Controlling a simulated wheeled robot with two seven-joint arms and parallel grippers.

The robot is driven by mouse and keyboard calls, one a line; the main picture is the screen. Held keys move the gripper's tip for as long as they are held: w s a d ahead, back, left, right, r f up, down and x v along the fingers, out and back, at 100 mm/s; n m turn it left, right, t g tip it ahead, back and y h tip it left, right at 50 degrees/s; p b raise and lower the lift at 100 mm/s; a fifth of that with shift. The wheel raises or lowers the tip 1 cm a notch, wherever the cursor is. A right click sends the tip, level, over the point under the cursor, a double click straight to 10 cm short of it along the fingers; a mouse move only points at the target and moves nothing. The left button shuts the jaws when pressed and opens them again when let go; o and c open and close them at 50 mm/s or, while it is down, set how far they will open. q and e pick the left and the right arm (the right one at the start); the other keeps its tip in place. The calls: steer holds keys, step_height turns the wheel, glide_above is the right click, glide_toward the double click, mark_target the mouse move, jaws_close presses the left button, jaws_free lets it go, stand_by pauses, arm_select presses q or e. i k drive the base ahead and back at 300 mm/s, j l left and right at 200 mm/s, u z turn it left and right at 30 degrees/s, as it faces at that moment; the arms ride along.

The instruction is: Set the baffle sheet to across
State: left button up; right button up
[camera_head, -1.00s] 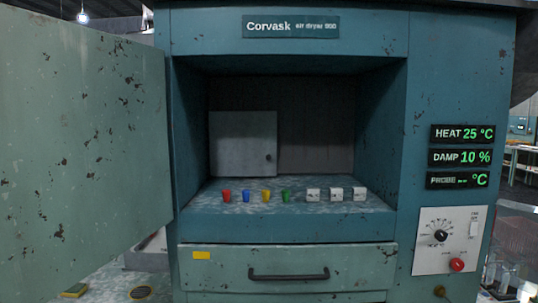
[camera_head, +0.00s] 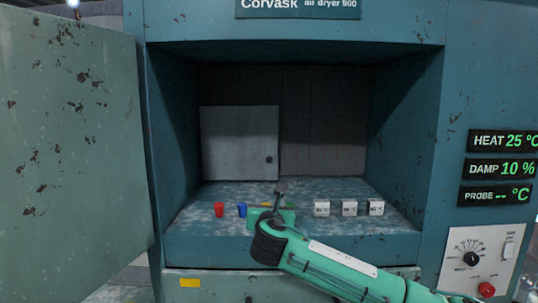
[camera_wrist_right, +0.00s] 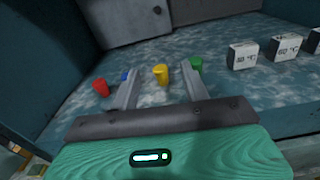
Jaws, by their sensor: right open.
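The baffle sheet (camera_head: 238,142) is a grey upright panel at the back left inside the dryer chamber, with a small dark knob near its right edge. Its lower part with the knob also shows at the top of the right wrist view (camera_wrist_right: 125,20). My right gripper (camera_head: 280,188) reaches in at the chamber's front edge, in front of the sheet and apart from it. In the right wrist view its two fingers (camera_wrist_right: 160,82) are spread, pointing toward the sheet, with nothing held. My left gripper is not in view.
On the chamber floor stand a red cup (camera_head: 219,208), a blue cup (camera_head: 242,209), a yellow cup (camera_wrist_right: 160,74) and a green cup (camera_wrist_right: 196,64). White marked blocks (camera_head: 348,207) stand to the right. The open dryer door (camera_head: 70,150) fills the left side.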

mark_target(238, 142)
steer(key=i, duration=0.9)
